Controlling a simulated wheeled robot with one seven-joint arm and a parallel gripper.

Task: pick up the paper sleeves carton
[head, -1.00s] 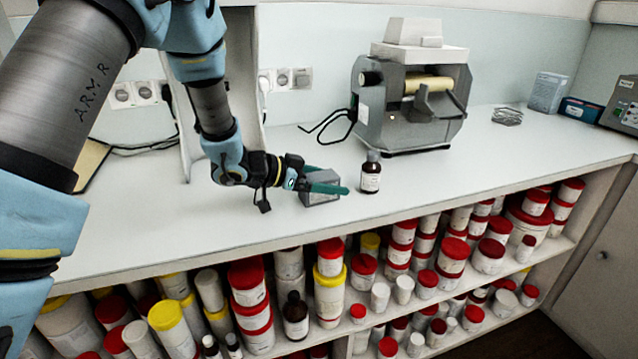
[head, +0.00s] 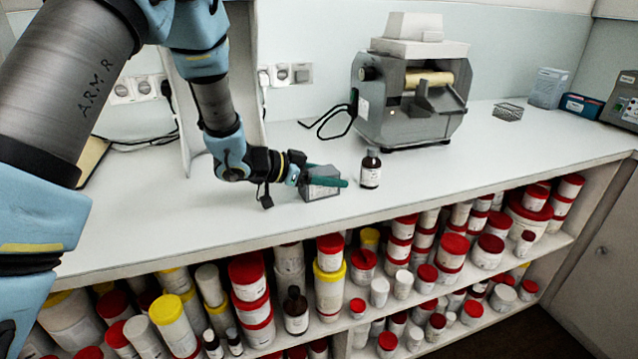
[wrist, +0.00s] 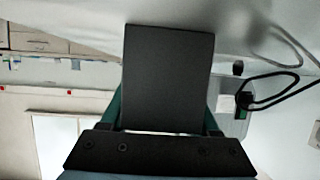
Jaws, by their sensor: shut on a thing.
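A small grey box-shaped carton (head: 318,190) is on the white counter, left of a brown bottle; I take it for the paper sleeves carton, though no label is readable. My gripper (head: 325,180) has its green fingers on both sides of the carton and is shut on it. In the wrist view the carton (wrist: 168,75) appears as a dark grey block between the green fingers (wrist: 163,115). I cannot tell whether its underside touches the counter.
A brown bottle (head: 370,169) stands close to the right of the carton. A grey mill (head: 412,95) stands behind. The counter's front edge is close, above shelves of several red- and yellow-lidded jars (head: 330,287).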

